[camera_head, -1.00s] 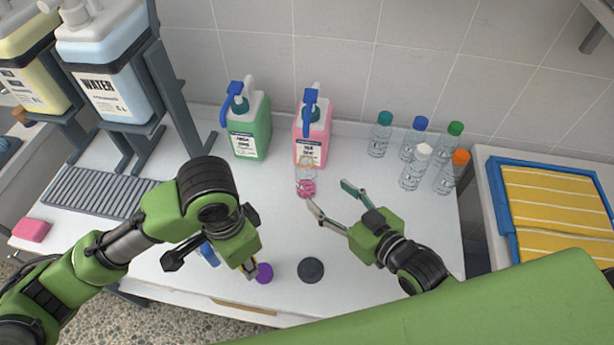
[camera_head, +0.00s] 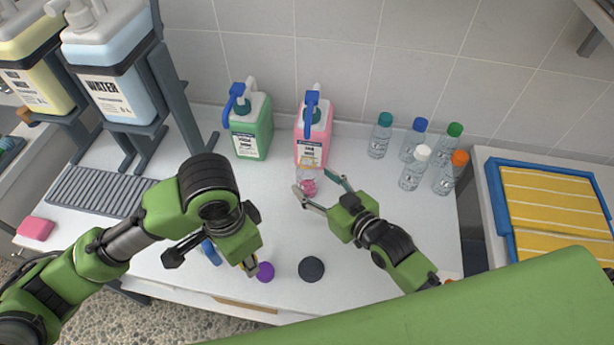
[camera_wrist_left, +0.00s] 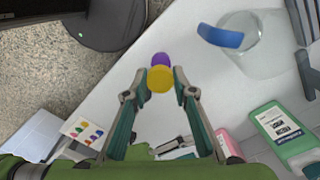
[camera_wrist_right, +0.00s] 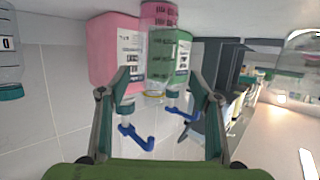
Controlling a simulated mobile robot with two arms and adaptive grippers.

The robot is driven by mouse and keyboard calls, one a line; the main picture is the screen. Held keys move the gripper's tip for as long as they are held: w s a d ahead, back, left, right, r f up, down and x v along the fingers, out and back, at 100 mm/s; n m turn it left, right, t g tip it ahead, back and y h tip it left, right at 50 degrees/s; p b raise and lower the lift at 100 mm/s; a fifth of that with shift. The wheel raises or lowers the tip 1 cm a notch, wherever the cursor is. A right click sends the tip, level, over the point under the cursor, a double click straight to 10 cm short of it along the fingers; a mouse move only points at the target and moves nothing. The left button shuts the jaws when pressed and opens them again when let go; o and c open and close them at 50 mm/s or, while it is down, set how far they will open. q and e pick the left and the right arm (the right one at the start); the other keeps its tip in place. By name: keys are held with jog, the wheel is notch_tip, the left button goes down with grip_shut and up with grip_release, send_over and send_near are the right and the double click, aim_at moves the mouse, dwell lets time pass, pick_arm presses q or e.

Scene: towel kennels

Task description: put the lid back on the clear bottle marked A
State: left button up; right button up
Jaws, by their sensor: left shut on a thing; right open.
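A lidless clear bottle (camera_head: 306,186) with pink liquid stands on the counter in front of the pink jug; no letter on it is readable. In the right wrist view the bottle (camera_wrist_right: 160,17) shows its neck with a yellow ring. My right gripper (camera_head: 313,183) is open, its fingers reaching to either side of the bottle, not closed on it. My left gripper (camera_head: 249,268) is shut on a yellow lid, low over the front of the counter. The yellow lid (camera_wrist_left: 160,79) shows between its fingertips. A purple lid (camera_head: 265,271) lies just beyond it.
A green jug (camera_head: 249,130) and the pink jug (camera_head: 314,135) with blue pumps stand behind. Several capped bottles (camera_head: 412,172) stand at right. A black disc (camera_head: 311,269) lies near the front edge. A pink block (camera_head: 36,228) lies at far left.

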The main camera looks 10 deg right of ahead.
aim_at(313, 178)
jog(key=shift+d+p+x, duration=0.15)
jog(key=shift+p+x, duration=0.2)
jog(key=shift+x, duration=1)
jog(key=shift+d+p+x, duration=0.2)
jog(key=shift+p+x, duration=0.1)
jog(key=shift+x, duration=1)
jog(key=shift+w, duration=0.1)
jog(key=c, duration=1.2)
